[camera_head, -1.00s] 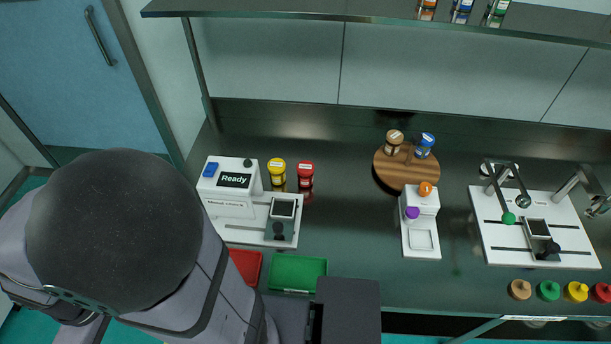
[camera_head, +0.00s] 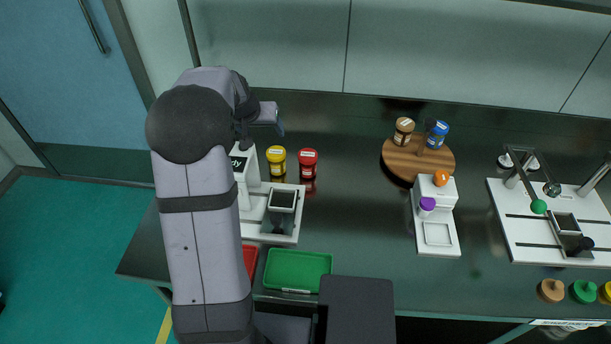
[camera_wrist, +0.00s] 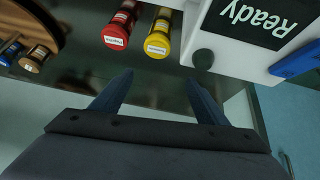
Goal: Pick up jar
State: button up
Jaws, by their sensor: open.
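A yellow-lidded jar (camera_head: 277,162) and a red-lidded jar (camera_head: 309,163) stand side by side on the dark counter. A brown-lidded jar (camera_head: 403,132) and a blue-lidded jar (camera_head: 436,135) stand on a round wooden board (camera_head: 395,165). My gripper (camera_head: 268,118) is behind and above the yellow jar, partly hidden by the arm. In the wrist view my gripper (camera_wrist: 158,88) is open, with nothing between its fingers. There the yellow jar (camera_wrist: 158,38) and red jar (camera_wrist: 117,32) lie beyond the fingertips, apart from them.
A white machine with a "Ready" screen (camera_wrist: 243,22) stands left of the jars, partly behind my arm. A green tray (camera_head: 298,270) and a partly hidden red tray (camera_head: 250,260) lie in front. A white scale-like device (camera_head: 438,235) and a white sieve station (camera_head: 520,248) stand rightward.

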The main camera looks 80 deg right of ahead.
aim_at(306, 157)
jog(key=s+f+m+b, duration=0.1)
jog(key=s+f, duration=0.2)
jog(key=s+d+f+m+b, duration=0.1)
jog(key=s+f, duration=0.1)
jog(key=s, duration=0.2)
jog(key=s+f+b, duration=0.1)
jog(key=s+f, duration=0.2)
jog(key=s, duration=0.1)
jog(key=shift+s+d+f+m+g+y, duration=0.15)
jog(key=shift+d+f+m+g+y, duration=0.15)
jog(key=shift+f+m+y, duration=0.1)
jog(key=shift+p+x, duration=0.35)
jog(key=shift+x, duration=0.65)
jog(key=shift+f, duration=0.1)
jog(key=shift+p+x, duration=0.85)
jog(key=shift+x, duration=1.65)
jog(key=shift+c, duration=0.6)
jog(key=c, duration=1.1)
